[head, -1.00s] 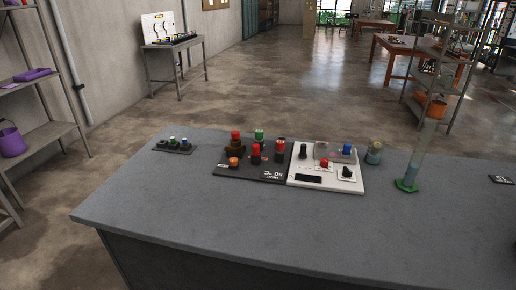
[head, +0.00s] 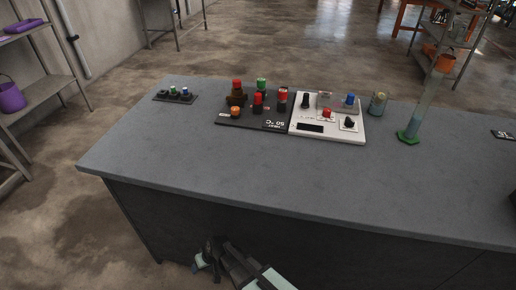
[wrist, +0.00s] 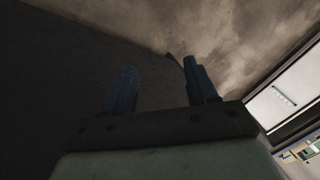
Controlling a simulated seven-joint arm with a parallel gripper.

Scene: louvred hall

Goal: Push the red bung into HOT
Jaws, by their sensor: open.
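A black panel (head: 228,122) on the bench carries several fittings and upside-down white lettering with "50 °C". A red-topped brown fitting (head: 237,87) stands at its back left. A red cylinder with a dark top (head: 258,102) and another red-and-black one (head: 282,97) stand to its right. I cannot tell which red piece is the bung, and no label HOT is legible. My gripper (head: 209,257) is low in front of the bench, below its top and well away from the panel. In the wrist view its two fingers (wrist: 159,82) stand apart with nothing between them.
A white panel (head: 308,136) with knobs and a red button adjoins the black one. A jar (head: 377,103) and a tall cylinder on a green foot (head: 409,138) stand right. A small dark rack (head: 174,96) is left. The bench front (head: 270,165) is clear.

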